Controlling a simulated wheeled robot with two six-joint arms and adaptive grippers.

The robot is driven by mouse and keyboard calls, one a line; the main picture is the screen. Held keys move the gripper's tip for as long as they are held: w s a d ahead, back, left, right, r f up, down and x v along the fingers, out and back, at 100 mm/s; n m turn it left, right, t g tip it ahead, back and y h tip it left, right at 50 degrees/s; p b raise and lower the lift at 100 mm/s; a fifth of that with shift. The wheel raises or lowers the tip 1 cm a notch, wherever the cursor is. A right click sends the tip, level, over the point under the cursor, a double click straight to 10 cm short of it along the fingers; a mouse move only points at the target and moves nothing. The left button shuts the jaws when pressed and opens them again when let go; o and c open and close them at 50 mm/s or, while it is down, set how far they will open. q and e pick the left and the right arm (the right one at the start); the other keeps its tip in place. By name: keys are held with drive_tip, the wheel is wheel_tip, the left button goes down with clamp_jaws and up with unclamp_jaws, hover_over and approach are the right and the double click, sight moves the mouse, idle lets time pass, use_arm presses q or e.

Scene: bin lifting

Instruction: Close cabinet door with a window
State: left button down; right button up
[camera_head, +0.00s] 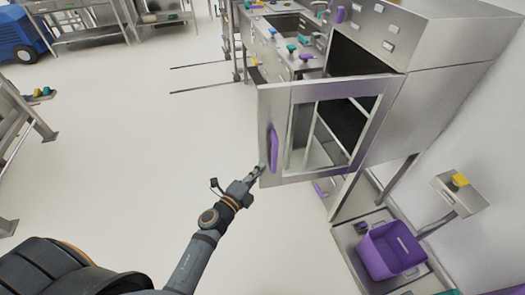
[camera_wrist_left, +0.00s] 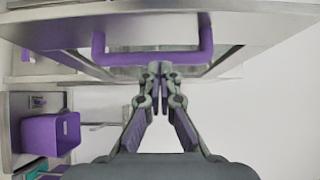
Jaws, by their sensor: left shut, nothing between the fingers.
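The cabinet door (camera_head: 278,95) is a steel frame with a see-through window, and it stands open, swung out from the steel cabinet (camera_head: 425,105). A purple handle (camera_head: 272,150) is fixed upright near its free edge. My left gripper (camera_head: 258,172) is shut and empty at the lower end of this handle. In the left wrist view the purple handle (camera_wrist_left: 150,58) spans the top, and the closed fingertips (camera_wrist_left: 160,70) are right at its bar; I cannot tell whether they touch. My right gripper is not in view.
A purple bin (camera_head: 392,250) sits on a low steel stand at the lower right, near a yellow button (camera_head: 459,180). A steel counter (camera_head: 290,50) with purple and teal knobs stands behind the door. The floor (camera_head: 120,150) to the left is clear.

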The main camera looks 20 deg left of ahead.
sight(269, 147)
use_arm(q)
drive_tip(key=shift+w+a, duration=0.25)
drive_tip(key=shift+w, duration=1.5)
drive_tip(key=shift+w+a, duration=0.2)
drive_tip(key=shift+w, duration=1.5)
